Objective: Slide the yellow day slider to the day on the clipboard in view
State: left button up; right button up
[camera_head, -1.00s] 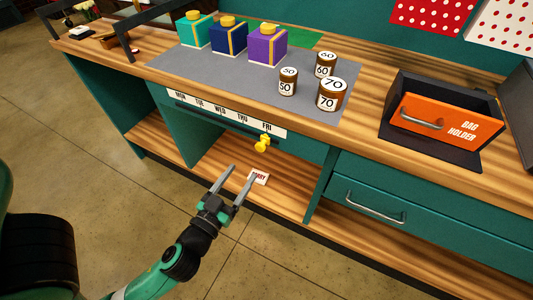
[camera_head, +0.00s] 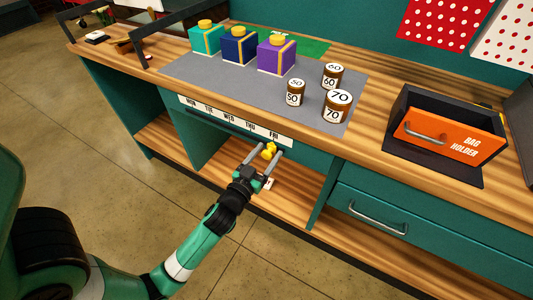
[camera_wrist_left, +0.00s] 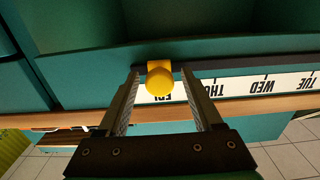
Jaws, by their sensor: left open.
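The yellow day slider (camera_head: 269,151) sits at the FRI end of the day strip (camera_head: 228,119) on the bench front. My left gripper (camera_head: 265,153) is open, with its two fingers reaching up to the slider. In the left wrist view the slider's round knob (camera_wrist_left: 159,79) is between the open fingertips (camera_wrist_left: 165,78), with gaps on both sides. There the strip appears upside down, with THU, WED and TUE to the right of the knob. A small white card (camera_head: 269,184) on the lower shelf is mostly hidden behind my gripper; I cannot read it. No clipboard is clearly seen.
Teal, blue and purple boxes (camera_head: 276,55) and several numbered jars (camera_head: 337,104) stand on the grey mat (camera_head: 215,78). An orange bag holder (camera_head: 436,129) is at right. A drawer handle (camera_head: 378,217) sticks out below it.

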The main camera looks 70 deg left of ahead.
pick_arm(q)
grip_shut()
dwell(1.3)
